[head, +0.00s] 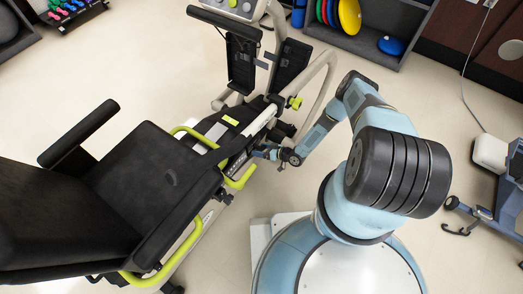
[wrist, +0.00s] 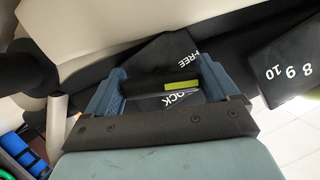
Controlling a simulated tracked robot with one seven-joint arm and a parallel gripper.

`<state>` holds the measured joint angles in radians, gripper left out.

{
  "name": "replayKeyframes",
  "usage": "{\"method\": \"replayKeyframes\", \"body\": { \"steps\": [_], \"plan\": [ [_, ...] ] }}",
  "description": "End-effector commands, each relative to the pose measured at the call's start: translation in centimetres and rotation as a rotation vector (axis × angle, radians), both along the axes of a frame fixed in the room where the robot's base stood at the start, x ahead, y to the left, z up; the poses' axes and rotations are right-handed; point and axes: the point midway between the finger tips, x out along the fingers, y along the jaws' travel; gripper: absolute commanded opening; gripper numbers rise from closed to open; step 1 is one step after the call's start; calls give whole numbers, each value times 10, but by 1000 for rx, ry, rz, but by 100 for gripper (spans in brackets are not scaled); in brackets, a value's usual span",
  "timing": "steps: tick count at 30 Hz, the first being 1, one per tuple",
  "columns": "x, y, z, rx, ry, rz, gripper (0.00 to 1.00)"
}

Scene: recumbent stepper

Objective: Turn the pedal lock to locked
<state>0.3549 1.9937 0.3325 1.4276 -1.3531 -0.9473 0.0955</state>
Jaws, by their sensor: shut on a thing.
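The pedal lock (wrist: 150,85) is a dark bar with a lime-green mark, seen in the wrist view. It lies across a black plate with the white words FREE (wrist: 187,56) above it and LOCK, partly hidden, just below it. The lime mark sits at the bar's right end, between the two words. My gripper (wrist: 162,80) is shut on the bar, with one blue finger at each end of it. In the head view my gripper (head: 264,152) reaches the side of the stepper's central frame. The lock is too small to make out there.
The recumbent stepper (head: 130,190) has a black seat and lime-green handles. Its footplates (head: 241,65) stand at the far end, beside a curved pale tube (head: 322,90). A black panel numbered 8 9 10 (wrist: 290,70) is close on the right in the wrist view.

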Motion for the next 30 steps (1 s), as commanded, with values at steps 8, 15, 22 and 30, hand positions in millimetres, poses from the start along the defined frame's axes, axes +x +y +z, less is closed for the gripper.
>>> {"method": "replayKeyframes", "body": {
  "steps": [8,15,22,30],
  "plan": [
    [2,-2,-1,87,115,0,57],
    [1,-2,-2,217,283,1,57],
    [2,-2,-2,343,446,-1,57],
    [2,-3,-2,459,595,-3,57]
  ]
}}
